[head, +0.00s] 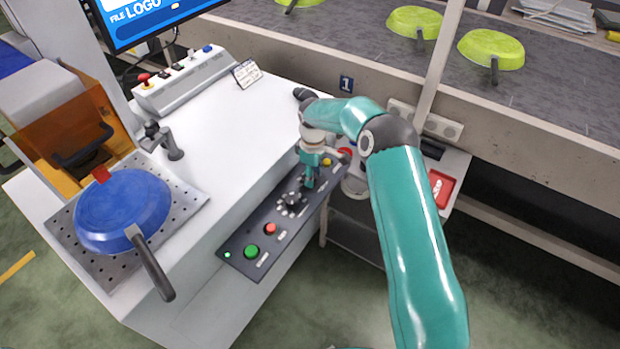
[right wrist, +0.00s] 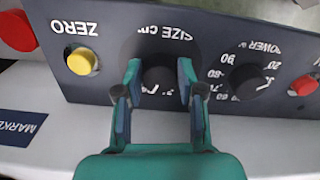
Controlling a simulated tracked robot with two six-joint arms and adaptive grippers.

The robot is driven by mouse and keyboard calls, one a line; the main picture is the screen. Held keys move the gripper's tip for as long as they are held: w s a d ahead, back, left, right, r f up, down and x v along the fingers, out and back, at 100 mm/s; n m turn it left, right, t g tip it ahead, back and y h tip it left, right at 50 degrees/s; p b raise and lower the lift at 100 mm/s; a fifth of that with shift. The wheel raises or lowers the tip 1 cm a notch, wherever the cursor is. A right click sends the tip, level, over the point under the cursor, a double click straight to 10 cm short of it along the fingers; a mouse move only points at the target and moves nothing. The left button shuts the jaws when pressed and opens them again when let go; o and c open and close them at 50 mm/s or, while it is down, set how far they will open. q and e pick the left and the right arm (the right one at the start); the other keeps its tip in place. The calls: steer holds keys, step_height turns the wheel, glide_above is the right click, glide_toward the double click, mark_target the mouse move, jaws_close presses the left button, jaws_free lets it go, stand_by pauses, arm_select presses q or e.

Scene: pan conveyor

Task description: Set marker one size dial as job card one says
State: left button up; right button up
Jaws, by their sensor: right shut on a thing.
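My right gripper (head: 308,182) reaches down onto the marker's sloped control panel (head: 268,222). In the right wrist view its two fingers (right wrist: 159,76) stand on either side of the black size dial (right wrist: 158,83) and are shut on it. The "SIZE cm" label shows upside down above the dial; most scale figures and the pointer are covered or too small to read. In the head view the gripper hides the size dial. A small job card (head: 246,74) stands at the back of the white bench, its text too small to read. My left gripper is not in view.
Beside the size dial are the power dial (right wrist: 248,82) and yellow zero button (right wrist: 81,62). Red (head: 270,229) and green (head: 252,251) buttons sit lower on the panel. A blue pan (head: 122,212) lies on the perforated plate at left. Green pans (head: 491,48) are on the conveyor.

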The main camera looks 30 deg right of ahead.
steer(key=shift+a+f, duration=0.1)
steer(key=shift+a, duration=0.15)
steer(key=o, duration=1.1)
steer(key=shift+d, duration=0.1)
steer(key=shift+w+r, duration=0.1)
steer(key=shift+r, duration=0.5)
step_height(320, 180, up, 11)
steer(key=shift+f, duration=0.1)
